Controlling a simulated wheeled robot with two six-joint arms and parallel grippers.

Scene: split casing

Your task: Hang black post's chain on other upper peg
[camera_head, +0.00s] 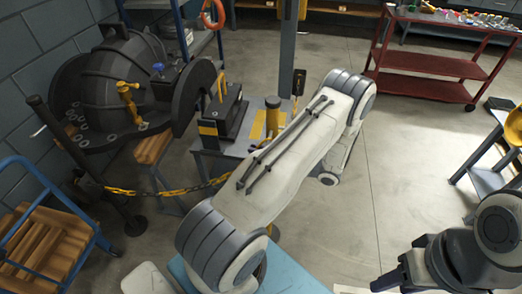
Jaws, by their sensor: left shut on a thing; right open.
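The black post (82,162) leans at the left, its top near the wall and its round base on the floor. A yellow-and-black chain (155,193) runs from the post to the right, sagging slightly, and passes behind my large white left arm. The chain's far end is hidden there. My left gripper is hidden behind that arm, so I cannot see what it holds. At the lower right, joints of my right arm show, but I cannot make out its gripper. I cannot identify the upper pegs from here.
A dark domed casing (128,68) stands at the back left. A grey table (232,150) carries a black-and-yellow fixture and a yellow cylinder (272,118). A blue cart (62,200) is at left, a red trolley (425,90) at back right. The floor right of centre is clear.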

